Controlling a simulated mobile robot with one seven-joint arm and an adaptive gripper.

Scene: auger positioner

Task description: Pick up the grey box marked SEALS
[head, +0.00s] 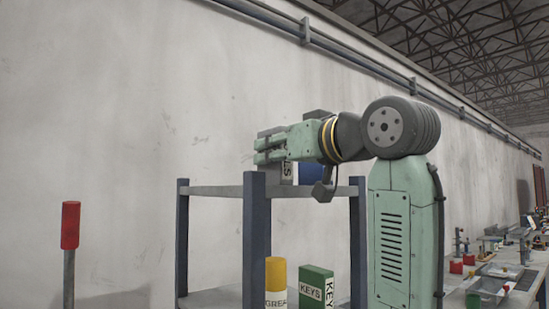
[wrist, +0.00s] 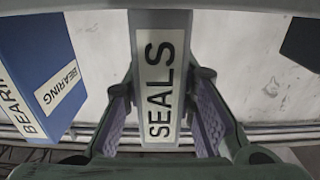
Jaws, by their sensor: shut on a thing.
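The grey box marked SEALS (wrist: 158,70) stands between the two fingers in the wrist view, its white label facing the camera. My gripper (wrist: 160,118) is shut on it, with one finger on each side. In the head view my gripper (head: 268,148) is at the top shelf of a rack. Only a small part of the box (head: 287,174) shows there, below and behind the fingers. Whether the box touches the shelf is hard to tell.
A blue box marked BEARING (wrist: 45,65) stands close beside the grey box. The rack's top shelf (head: 215,191) has blue posts. Below are a yellow container (head: 275,272) and a green KEYS box (head: 317,285). A red-handled lever (head: 70,225) stands left. A wall (head: 120,100) is behind.

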